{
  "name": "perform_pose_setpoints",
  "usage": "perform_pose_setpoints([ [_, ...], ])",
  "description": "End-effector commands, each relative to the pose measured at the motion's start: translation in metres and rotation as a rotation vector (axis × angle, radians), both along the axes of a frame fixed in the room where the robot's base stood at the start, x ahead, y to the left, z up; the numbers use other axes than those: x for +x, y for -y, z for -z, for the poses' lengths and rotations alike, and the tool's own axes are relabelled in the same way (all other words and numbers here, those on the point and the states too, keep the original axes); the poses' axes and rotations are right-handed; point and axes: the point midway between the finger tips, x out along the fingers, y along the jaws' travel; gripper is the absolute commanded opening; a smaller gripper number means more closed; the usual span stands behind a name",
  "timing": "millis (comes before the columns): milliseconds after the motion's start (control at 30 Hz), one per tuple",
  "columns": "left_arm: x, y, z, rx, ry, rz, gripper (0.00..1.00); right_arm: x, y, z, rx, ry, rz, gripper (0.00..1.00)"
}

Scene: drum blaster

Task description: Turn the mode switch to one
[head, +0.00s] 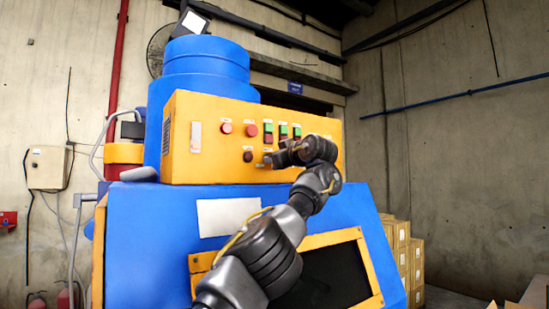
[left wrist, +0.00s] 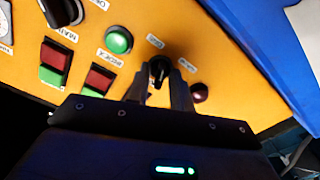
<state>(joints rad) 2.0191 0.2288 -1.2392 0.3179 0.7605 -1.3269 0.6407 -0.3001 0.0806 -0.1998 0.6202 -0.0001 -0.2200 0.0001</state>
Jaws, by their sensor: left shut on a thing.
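My left gripper (head: 274,158) reaches up to the lower part of the yellow control panel (head: 215,160) on the blue machine. In the left wrist view, the two fingers of my left gripper (left wrist: 160,84) stand on either side of a small black rotary switch (left wrist: 159,68) and are shut on it. The switch's label is too blurred to read, so I cannot tell its setting. In the head view my gripper mostly hides the switch. My right gripper is not in view.
A dark red round button (left wrist: 199,92) sits close beside the held switch. A lit green button (left wrist: 118,40), red-and-green button pairs (left wrist: 99,79) and another black knob (left wrist: 61,10) are also near. Stacked boxes (head: 402,250) stand right of the machine.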

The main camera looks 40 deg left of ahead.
Motion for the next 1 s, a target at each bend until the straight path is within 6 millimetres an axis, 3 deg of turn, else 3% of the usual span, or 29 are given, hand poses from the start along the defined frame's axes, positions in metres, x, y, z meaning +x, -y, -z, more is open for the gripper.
perform_pose_setpoints([
  [400,0.0,0.0,-0.001,-0.072,0.236,0.001,0.0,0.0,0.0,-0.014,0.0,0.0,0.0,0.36],
  [1000,0.0,0.0,0.0,-0.089,0.298,0.001,0.0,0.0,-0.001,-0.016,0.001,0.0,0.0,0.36],
])
